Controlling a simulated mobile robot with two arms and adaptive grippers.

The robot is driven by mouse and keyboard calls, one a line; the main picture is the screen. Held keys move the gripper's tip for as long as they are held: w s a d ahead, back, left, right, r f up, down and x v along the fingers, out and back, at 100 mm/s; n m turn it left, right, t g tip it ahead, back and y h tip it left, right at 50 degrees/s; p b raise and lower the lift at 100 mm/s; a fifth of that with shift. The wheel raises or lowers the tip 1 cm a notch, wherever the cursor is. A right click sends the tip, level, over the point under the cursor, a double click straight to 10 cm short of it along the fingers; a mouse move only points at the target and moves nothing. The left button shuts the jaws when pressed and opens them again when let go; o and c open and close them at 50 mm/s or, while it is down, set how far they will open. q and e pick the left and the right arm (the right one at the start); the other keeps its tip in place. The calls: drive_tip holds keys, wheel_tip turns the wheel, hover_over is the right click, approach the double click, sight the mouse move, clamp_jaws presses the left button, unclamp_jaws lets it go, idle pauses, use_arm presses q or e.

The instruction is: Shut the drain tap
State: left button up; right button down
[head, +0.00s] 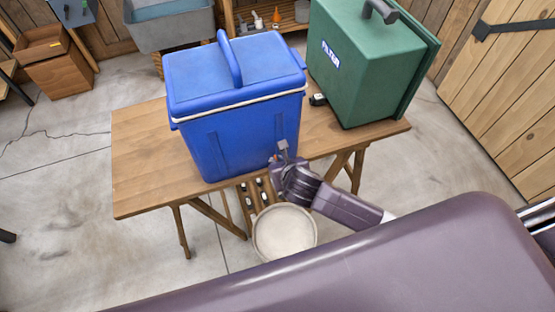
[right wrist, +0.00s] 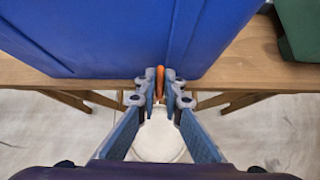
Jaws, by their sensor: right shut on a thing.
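The blue cooler (head: 235,110) stands upright on the wooden table (head: 145,165), its lid closed and its handle raised. The drain tap shows as a narrow orange-red lever (right wrist: 160,80) low on the cooler's front in the right wrist view. My right gripper (right wrist: 161,92) is closed around this lever, a finger on each side. In the head view my right gripper (head: 281,160) is at the cooler's lower front right, and the tap is hidden behind it. A pale round bucket (head: 285,232) is below the tap. My left gripper is not in view.
A green filter box (head: 365,65) stands on the table to the right of the cooler. The table's left end is bare. A grey sink (head: 170,25) and a wooden box (head: 55,70) are behind.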

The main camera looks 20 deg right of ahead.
drive_tip(key=p, duration=0.1)
drive_tip(key=m+h+p, duration=0.1)
drive_tip(key=m+p, duration=0.1)
drive_tip(key=shift+a+r+h, duration=0.25)
drive_tip(key=shift+h, duration=0.15)
drive_tip(key=m+g+h+p, duration=0.1)
drive_tip(key=m+h, duration=0.1)
drive_tip(key=m, duration=0.1)
drive_tip(key=m+g+h+p, duration=0.1)
drive_tip(key=m, duration=0.1)
drive_tip(key=shift+w+a+f+m+h+p, duration=0.1)
drive_tip(key=shift+a+f+m+h+p, duration=0.1)
drive_tip(key=shift+m+h+p, duration=0.15)
drive_tip(key=shift+w+f+m+g+h+b, duration=0.1)
drive_tip(key=shift+m+g+h+b, duration=0.1)
drive_tip(key=shift+m+g+h, duration=0.55)
drive_tip(key=shift+m+g+h+b, duration=0.15)
drive_tip(key=shift+m+g+h, duration=0.15)
drive_tip(key=shift+m, duration=0.8)
drive_tip(key=c, duration=2.1)
unclamp_jaws()
